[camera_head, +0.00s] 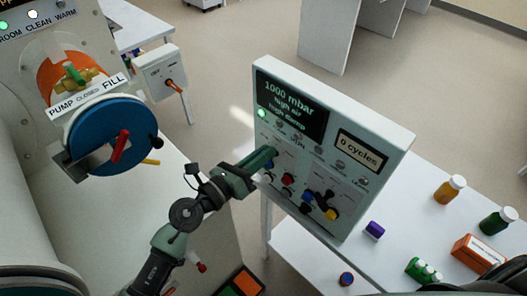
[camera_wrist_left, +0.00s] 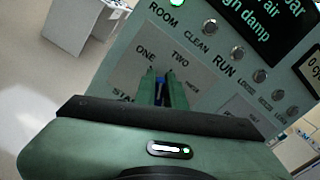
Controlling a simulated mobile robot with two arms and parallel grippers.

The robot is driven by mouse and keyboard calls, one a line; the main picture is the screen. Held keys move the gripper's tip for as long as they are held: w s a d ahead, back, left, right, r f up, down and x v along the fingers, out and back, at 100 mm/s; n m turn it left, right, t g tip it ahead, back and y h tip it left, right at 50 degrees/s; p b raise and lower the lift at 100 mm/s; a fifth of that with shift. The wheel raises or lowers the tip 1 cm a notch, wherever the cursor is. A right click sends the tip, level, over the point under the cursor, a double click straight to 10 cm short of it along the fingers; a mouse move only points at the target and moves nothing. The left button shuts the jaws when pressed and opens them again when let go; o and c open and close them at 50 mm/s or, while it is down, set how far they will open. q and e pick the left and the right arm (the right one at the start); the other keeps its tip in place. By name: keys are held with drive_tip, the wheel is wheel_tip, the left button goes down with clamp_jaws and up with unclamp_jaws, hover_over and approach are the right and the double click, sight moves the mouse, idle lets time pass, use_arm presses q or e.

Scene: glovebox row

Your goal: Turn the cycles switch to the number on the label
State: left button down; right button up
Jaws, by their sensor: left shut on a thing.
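The grey control panel (camera_head: 385,165) stands tilted in the head view, with a small display reading "0 cycles" (camera_head: 360,150). My left gripper (camera_head: 268,160) is at the panel's left side, its fingers closed on a switch knob. In the left wrist view the fingers (camera_wrist_left: 172,90) point at a plate (camera_wrist_left: 135,72) marked ONE, TWO and a third, partly readable position. A bit of blue knob (camera_wrist_left: 160,82) shows between the fingers; the rest of the switch and its pointing are hidden. I cannot make out a label giving the number. My right gripper is not in view.
Red and blue knobs and a black switch (camera_head: 324,198) sit close beside the gripper on the panel. A blue port door (camera_head: 112,135) is at left. Bottles (camera_head: 449,189) and an orange box (camera_head: 478,254) stand on the white table at right.

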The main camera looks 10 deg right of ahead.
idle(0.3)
use_arm(q)
drive_tip(key=c, duration=1.5)
unclamp_jaws()
drive_tip(key=shift+a, duration=0.15)
drive_tip(key=shift+b+v, duration=0.95)
drive_tip(key=shift+v, duration=2.85)
